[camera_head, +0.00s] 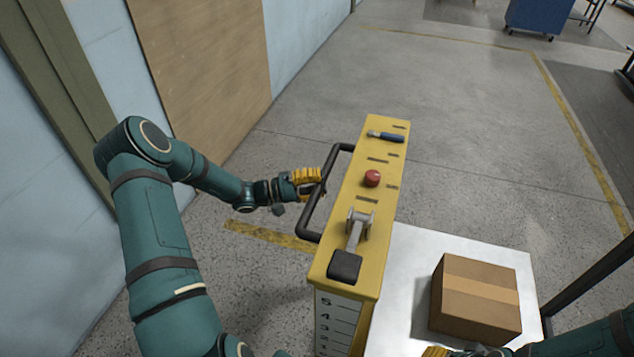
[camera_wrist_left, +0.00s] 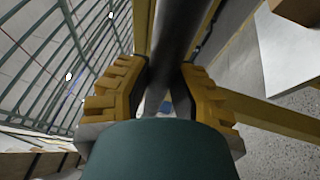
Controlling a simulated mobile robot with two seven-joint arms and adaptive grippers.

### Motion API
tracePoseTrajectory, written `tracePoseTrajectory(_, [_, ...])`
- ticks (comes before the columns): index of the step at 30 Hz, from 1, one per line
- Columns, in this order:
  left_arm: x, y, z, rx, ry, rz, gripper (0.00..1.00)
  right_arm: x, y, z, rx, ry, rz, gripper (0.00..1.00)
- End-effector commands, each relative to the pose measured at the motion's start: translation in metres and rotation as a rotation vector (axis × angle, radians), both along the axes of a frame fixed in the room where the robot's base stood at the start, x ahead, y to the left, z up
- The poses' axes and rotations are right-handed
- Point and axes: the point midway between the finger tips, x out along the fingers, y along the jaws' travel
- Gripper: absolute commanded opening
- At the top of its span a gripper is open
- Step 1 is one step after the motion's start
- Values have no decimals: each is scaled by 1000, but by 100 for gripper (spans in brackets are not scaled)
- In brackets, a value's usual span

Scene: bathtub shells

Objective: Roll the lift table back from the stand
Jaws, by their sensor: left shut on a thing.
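The lift table has a yellow column (camera_head: 384,210) with a black push handle (camera_head: 311,222) on its left side and a pale metal platform (camera_head: 410,250) to its right. My left gripper (camera_head: 318,184) is shut on the handle; in the left wrist view its yellow fingers (camera_wrist_left: 165,95) close on either side of the dark handle bar (camera_wrist_left: 180,40). My right gripper (camera_head: 465,351) shows only in part at the bottom edge, near the platform and below the box. Whether it is open or shut is hidden.
A cardboard box (camera_head: 476,300) sits on the platform. A dark bar (camera_head: 590,275) runs close to the platform's right side; I cannot tell if it belongs to the stand. A wall (camera_head: 200,70) stands at the left. The floor beyond the column is clear up to a blue cabinet (camera_head: 540,15).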

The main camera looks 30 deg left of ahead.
Motion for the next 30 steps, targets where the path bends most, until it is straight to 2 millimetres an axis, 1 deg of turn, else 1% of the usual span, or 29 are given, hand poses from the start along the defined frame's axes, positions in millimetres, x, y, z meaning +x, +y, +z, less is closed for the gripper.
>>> tracePoseTrajectory(1, [2,-2,5,-5,-11,-4,0,0,0,0,0,0,0,47])
tracePoseTrajectory(8, [2,-2,5,-5,-11,-5,0,0,0,0,0,0,0,47])
tracePoseTrajectory(9, [2,-2,5,-5,-11,-5,32,0,0,0,0,0,0,47])
tracePoseTrajectory(11, [2,-2,5,-5,-11,-5,53,0,0,0,0,0,0,47])
tracePoseTrajectory(12, [1,-2,4,-4,-10,-4,54,0,0,0,0,0,0,47])
tracePoseTrajectory(20, [0,-1,2,-2,-5,-2,54,0,0,0,0,0,0,47])
tracePoseTrajectory(23, [-2,3,1,-1,-4,0,54,0,0,0,0,0,0,47])
tracePoseTrajectory(26, [-9,13,-2,0,-3,1,54,0,0,0,0,0,0,47])
tracePoseTrajectory(30, [-24,34,-7,0,-3,3,54,0,0,0,0,0,0,47])
